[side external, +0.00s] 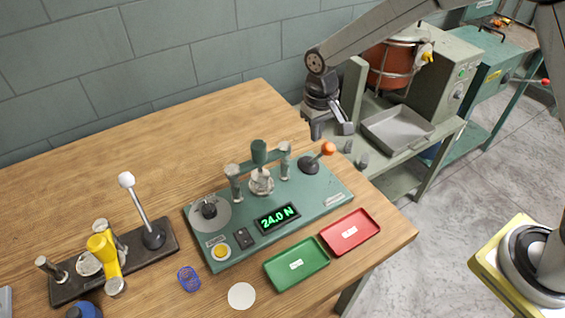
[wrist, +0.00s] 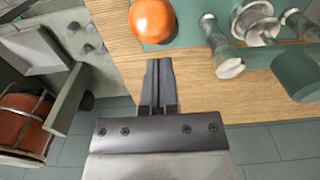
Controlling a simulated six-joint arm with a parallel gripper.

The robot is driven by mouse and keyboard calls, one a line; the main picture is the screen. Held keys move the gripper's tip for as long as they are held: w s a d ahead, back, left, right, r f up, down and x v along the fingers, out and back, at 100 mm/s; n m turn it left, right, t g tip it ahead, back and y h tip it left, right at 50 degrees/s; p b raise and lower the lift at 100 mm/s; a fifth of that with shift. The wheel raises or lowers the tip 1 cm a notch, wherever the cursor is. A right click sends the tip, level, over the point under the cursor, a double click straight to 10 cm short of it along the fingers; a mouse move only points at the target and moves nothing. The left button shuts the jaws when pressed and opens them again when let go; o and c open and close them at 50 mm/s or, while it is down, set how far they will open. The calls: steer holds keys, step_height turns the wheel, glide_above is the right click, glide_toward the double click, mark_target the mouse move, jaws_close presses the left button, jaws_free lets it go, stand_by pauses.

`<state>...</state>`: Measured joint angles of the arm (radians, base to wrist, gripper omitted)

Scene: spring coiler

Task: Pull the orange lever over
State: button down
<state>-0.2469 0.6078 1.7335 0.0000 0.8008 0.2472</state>
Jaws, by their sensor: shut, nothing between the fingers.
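The orange lever (side external: 328,149) is a short lever with an orange ball knob on a dark round base, at the right back of the green test panel (side external: 330,200). In the side external view its knob leans to the upper right. In the wrist view the orange knob (wrist: 152,20) is at the top, just beyond my fingertips. My gripper (side external: 331,133) hangs behind the lever, near the table's back right edge. In the wrist view my gripper (wrist: 159,64) has its two fingers together with nothing between them, apart from the knob.
Metal posts and a green plunger (side external: 260,152) stand left of the lever. A display (side external: 277,218) reads 24.0 N. Green (side external: 297,264) and red (side external: 350,232) trays lie in front. A coiling fixture with a white-knobbed lever (side external: 126,180) is at left. The table's back left is clear.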

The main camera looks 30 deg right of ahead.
step_height(320, 180, up, 7)
steer(key=shift+r, duration=0.2)
stand_by(0.7)
stand_by(1.9)
